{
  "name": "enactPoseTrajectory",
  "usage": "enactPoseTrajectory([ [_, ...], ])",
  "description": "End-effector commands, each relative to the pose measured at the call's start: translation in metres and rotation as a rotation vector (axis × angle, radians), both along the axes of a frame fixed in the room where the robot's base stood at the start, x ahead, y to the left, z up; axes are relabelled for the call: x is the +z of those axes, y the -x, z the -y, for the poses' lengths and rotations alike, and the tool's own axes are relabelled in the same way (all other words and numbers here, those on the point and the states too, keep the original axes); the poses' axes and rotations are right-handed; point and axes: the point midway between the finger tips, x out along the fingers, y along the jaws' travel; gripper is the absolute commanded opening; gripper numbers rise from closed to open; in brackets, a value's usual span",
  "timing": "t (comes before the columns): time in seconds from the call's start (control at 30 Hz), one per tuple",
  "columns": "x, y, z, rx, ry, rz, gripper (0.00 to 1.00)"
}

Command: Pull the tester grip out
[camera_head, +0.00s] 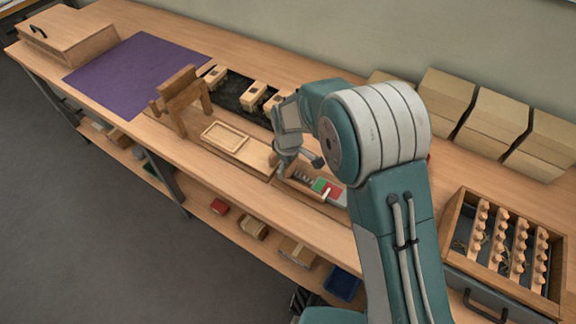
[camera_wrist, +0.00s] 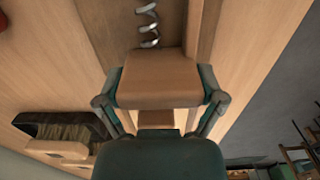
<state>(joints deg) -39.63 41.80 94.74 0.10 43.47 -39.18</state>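The tester sits on the bench in the head view, with a red and green scale (camera_head: 328,188) and a coil spring, also in the wrist view (camera_wrist: 149,26). The tester grip (camera_wrist: 158,80) is a pale wooden block at the near end of the spring in the wrist view. My gripper (camera_wrist: 162,72) has a finger against each side of this block and appears shut on it. In the head view my gripper (camera_head: 286,162) is down at the left end of the tester, where it hides the grip.
A wooden stand (camera_head: 182,98) and a shallow wooden tray (camera_head: 225,136) lie to the left. A dark tray with wooden blocks (camera_head: 254,95) is behind. A purple mat (camera_head: 135,72) is clear. A crate of knobbed racks (camera_head: 455,218) stands at right.

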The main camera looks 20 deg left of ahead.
Motion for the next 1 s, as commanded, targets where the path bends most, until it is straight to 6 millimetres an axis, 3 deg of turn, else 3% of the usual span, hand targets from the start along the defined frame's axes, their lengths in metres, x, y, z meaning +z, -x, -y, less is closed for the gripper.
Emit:
enactPoseTrajectory([
  [0.5, -0.0001, -0.0027, -0.0079, 0.001, -0.001, 0.003, 0.27],
  [0.53, -0.0001, -0.0028, -0.0080, 0.001, -0.001, 0.003, 1.00],
  [1.0, 0.0056, -0.0025, -0.0070, 0.000, -0.002, 0.004, 1.00],
])
